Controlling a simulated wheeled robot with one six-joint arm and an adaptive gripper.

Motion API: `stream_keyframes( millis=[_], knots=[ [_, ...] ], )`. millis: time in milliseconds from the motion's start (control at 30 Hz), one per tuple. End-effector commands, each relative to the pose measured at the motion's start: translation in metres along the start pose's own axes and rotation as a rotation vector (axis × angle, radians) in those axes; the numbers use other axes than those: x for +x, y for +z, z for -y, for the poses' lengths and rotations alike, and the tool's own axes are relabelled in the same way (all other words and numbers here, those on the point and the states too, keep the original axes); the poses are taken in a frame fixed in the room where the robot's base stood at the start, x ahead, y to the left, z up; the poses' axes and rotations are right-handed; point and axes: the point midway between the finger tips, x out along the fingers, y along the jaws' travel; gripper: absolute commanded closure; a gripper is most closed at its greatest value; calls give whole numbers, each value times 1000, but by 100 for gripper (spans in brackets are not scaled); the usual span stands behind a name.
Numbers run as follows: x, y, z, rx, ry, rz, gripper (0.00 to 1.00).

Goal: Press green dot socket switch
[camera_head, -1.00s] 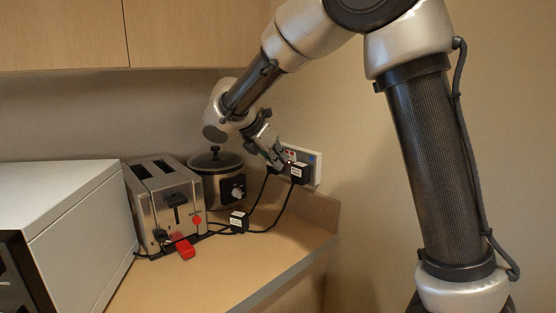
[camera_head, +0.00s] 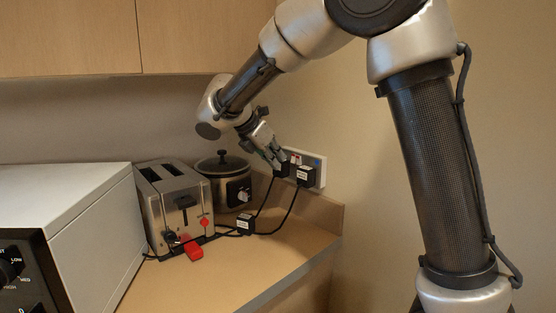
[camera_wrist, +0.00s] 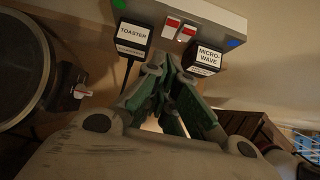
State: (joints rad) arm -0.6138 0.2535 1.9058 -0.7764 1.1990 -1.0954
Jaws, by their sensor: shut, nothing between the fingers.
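The white wall socket panel (camera_head: 319,170) is at the back right of the counter in the head view. In the wrist view the panel (camera_wrist: 215,14) crosses the top, with a green dot (camera_wrist: 119,4) at its left and a blue dot (camera_wrist: 236,42) at its right. Two red-and-white switches, the left one (camera_wrist: 172,28) and the right one (camera_wrist: 187,33), sit between the plugs. My gripper (camera_wrist: 171,66) is shut and empty, its tips just below the switches in the picture; contact cannot be told. In the head view my gripper (camera_head: 277,163) hides the panel's left part.
A plug marked toaster (camera_wrist: 132,35) and one marked microwave (camera_wrist: 207,58) flank the switches. Black cables run over the counter (camera_head: 240,268). A slow cooker (camera_head: 224,170), a toaster (camera_head: 168,205) and a microwave (camera_head: 75,215) stand to the left.

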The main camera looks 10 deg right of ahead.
Motion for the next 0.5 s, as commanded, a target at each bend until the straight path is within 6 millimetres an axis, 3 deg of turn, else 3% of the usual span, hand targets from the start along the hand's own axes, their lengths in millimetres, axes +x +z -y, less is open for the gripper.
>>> stream_keyframes(
  millis=[300, 500],
  knots=[
    [-63, 4, -1, 1, 3, 0, 100],
    [-91, 6, 0, 1, 1, -1, 100]
  ],
)
